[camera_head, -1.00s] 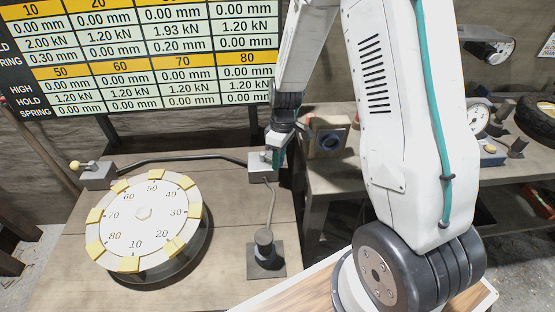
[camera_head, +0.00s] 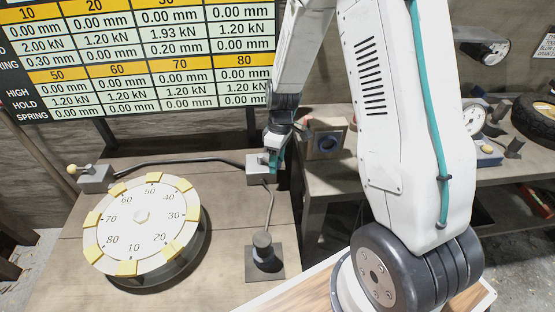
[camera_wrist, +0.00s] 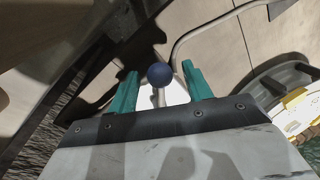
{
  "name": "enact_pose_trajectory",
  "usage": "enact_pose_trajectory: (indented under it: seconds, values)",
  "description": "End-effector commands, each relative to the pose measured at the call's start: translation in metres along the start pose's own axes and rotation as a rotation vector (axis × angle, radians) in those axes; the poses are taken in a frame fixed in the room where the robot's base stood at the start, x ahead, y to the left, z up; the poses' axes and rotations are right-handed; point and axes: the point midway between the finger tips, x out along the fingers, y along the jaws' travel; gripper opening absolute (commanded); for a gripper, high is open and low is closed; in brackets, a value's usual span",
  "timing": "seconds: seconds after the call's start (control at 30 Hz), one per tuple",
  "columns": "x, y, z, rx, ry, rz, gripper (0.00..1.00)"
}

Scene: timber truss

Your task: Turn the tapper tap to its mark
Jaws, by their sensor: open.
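A grey tap box (camera_head: 257,170) stands at the back right of the bench, with hoses joined to it. A dark blue ball knob (camera_wrist: 160,74) on a pale stem shows in the wrist view. My gripper (camera_head: 274,162) is at this box in the head view and hides part of it. In the wrist view my gripper (camera_wrist: 159,78) is open, with one teal finger on each side of the knob; contact cannot be told. A dark cylinder on a square base (camera_head: 263,250) stands in front of the box, joined to it by a hose.
A round dial (camera_head: 140,222) with numbers and yellow blocks fills the bench's left. A second grey box (camera_head: 95,178) with a yellow-knobbed lever stands behind it. A readings board (camera_head: 140,60) hangs behind. A wooden box (camera_head: 326,138) sits on the right bench.

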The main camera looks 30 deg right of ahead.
Motion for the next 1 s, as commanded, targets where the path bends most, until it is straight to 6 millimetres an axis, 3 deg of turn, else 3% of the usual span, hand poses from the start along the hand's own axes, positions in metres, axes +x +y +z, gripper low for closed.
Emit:
enact_pose_trajectory:
  seconds: [0.5, 0.83, 0.87, 1.0]
  values:
    - [-0.072, 0.001, 0.0, 0.001, 0.002, 0.002, 0.5]
    - [-0.077, 0.0, 0.0, 0.001, 0.001, 0.001, 0.5]
    - [-0.077, 0.0, 0.0, 0.0, 0.0, 0.001, 0.47]
    - [-0.084, -0.004, 0.001, 0.008, 0.003, 0.006, 0.08]
